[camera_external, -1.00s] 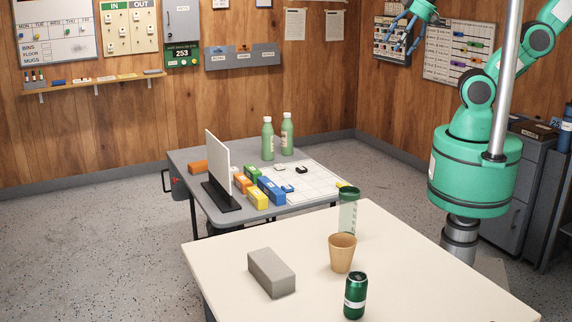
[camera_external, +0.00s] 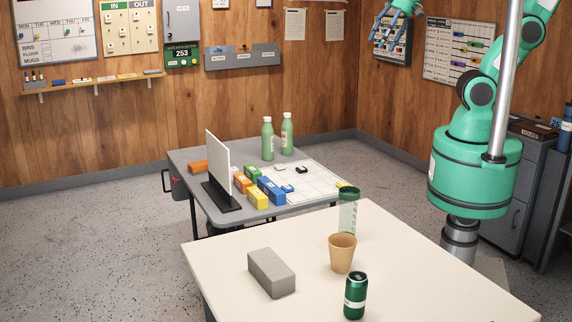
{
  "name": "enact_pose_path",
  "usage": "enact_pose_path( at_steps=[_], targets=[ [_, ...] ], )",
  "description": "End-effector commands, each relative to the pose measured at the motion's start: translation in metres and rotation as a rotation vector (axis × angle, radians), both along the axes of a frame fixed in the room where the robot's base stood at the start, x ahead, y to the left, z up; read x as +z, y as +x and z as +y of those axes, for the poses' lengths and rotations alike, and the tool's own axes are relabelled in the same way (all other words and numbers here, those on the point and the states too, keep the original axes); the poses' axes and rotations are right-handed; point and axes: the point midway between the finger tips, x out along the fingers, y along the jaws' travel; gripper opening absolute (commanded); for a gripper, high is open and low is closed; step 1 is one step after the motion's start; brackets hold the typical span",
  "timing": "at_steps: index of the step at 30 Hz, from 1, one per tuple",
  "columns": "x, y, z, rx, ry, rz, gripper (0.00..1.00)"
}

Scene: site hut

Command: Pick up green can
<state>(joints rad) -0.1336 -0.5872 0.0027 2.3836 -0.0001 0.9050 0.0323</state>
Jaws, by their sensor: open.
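The green can (camera_external: 355,296) stands upright near the front edge of the cream table (camera_external: 225,252), with a silver top and a pale band low on its side. My gripper (camera_external: 380,28) is at the top of the view, high above the tables and far from the can. Its blue fingers are apart and nothing shows between them. Part of my gripper and wrist is cut off by the top edge of the picture.
A tan cup (camera_external: 342,253) stands just behind the can, with a clear green-tinted tumbler (camera_external: 348,211) behind it. A grey block (camera_external: 271,273) lies to the left. The grey table (camera_external: 185,160) behind holds bottles (camera_external: 267,139), coloured blocks and a white panel (camera_external: 217,163).

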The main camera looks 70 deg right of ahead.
Motion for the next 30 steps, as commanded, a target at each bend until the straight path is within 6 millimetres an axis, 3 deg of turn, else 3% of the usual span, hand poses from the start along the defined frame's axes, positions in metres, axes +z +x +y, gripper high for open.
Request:
enact_pose_path(
  at_steps=[15,23,30],
  targets=[
    [-0.008,0.086,0.123,0.184,-0.004,0.101,0.62],
    [-0.026,0.117,0.2,0.272,-0.016,0.147,0.62],
    [-0.052,0.133,0.279,0.353,-0.033,0.19,0.62]
  ],
)
